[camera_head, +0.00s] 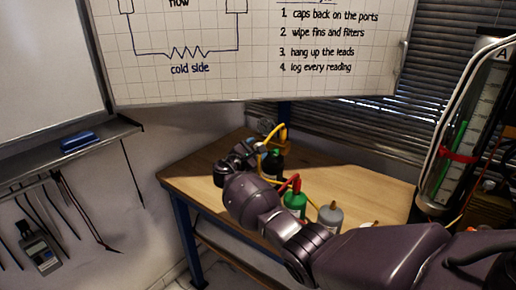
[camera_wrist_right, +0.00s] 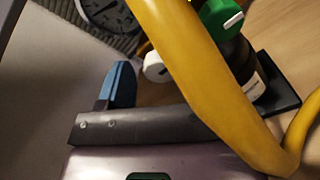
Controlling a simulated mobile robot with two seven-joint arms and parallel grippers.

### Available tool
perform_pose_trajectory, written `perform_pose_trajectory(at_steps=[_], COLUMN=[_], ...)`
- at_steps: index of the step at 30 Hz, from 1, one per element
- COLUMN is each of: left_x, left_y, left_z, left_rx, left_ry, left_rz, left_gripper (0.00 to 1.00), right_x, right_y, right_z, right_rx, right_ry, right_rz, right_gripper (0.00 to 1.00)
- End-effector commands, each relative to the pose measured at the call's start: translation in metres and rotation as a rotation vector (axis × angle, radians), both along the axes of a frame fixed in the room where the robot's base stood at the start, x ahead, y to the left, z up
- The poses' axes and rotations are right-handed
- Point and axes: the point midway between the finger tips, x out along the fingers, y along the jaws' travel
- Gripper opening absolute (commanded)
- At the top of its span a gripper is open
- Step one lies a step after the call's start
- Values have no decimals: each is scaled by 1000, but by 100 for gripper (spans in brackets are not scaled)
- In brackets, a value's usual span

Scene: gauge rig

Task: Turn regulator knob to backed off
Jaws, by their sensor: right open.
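In the right wrist view a green knob (camera_wrist_right: 222,17) with a white mark sits on a dark body with a white label. A white knob (camera_wrist_right: 156,68) is left of it. I cannot tell for certain which is the regulator knob. My right gripper (camera_head: 256,150) is over the far left of the table in the head view. It is open, with nothing seen in it. One blue-padded finger (camera_wrist_right: 119,84) shows in the wrist view, apart from the green knob; the other finger is hidden. My left gripper is out of view.
A yellow hose (camera_wrist_right: 200,70) crosses close in front of the wrist camera. A dial gauge (camera_wrist_right: 108,14) is at its top left. On the wooden table (camera_head: 375,188) stand a green bottle (camera_head: 295,202) and a grey bottle (camera_head: 331,217). A tall scale panel (camera_head: 470,130) is at right.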

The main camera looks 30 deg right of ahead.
Motion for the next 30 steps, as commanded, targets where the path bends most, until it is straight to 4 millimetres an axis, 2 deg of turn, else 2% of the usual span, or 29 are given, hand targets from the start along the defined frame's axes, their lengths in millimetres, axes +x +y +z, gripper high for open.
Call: perform_pose_trajectory(at_steps=[9,15,21,30], left_x=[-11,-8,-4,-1], left_y=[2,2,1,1], left_z=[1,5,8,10], left_rx=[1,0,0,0], left_ry=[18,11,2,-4], left_rz=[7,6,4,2], left_gripper=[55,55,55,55], right_x=[-26,-38,-42,-42], right_y=[53,76,84,84], right_z=[1,0,0,0], right_rx=[3,1,0,1], right_ry=[-1,0,0,0], right_rz=[3,2,1,1], right_gripper=[59,59,59,59])
